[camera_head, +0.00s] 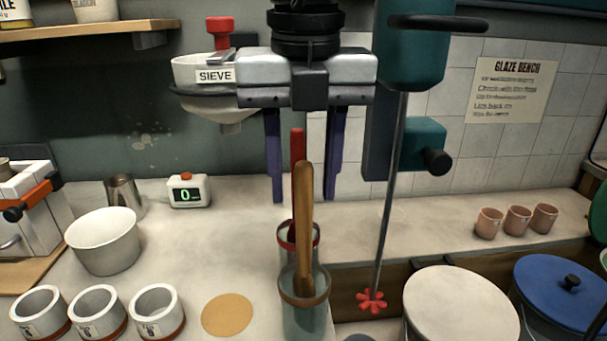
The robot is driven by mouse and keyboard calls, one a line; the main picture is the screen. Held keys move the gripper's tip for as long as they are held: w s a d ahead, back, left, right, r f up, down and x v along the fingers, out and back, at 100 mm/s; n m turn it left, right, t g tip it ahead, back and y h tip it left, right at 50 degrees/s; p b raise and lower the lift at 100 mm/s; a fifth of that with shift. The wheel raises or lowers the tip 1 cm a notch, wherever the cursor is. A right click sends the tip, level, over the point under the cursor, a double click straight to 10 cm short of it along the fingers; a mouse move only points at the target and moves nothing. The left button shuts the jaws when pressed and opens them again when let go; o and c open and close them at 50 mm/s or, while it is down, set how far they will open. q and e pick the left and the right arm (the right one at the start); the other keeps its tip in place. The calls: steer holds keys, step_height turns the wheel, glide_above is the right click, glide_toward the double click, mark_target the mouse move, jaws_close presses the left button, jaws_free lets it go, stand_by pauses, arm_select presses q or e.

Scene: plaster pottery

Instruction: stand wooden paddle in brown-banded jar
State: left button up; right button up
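The wooden paddle (304,205) stands nearly upright in the brown-banded jar (304,318), its lower end inside the clear jar below the brown rim band. My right gripper (306,197) points down, its two purple fingers spread wide and touching nothing that I can see. In the picture the fingers lie either side of the paddle's upper part and of a red handle (297,145) behind it. How near the fingers are in depth I cannot tell. My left gripper is not in view.
A red-banded jar (286,234) holding the red handle stands directly behind. A mixer rod with a red propeller (371,300) hangs to the right. A sieve (200,72) is at upper left. White cups (157,311) and a cork disc (227,315) occupy the front left bench.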

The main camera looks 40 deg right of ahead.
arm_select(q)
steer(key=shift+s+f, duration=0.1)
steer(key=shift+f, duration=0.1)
arm_select(e)
steer(key=shift+r, duration=0.1)
steer(key=shift+r, duration=0.3)
steer(key=r, duration=0.3)
steer(key=r+p, duration=0.1)
steer(key=r, duration=0.2)
steer(key=s+r, duration=0.1)
steer(key=r, duration=0.2)
steer(key=shift+a+r+p, duration=0.25)
steer(key=shift+p, duration=0.1)
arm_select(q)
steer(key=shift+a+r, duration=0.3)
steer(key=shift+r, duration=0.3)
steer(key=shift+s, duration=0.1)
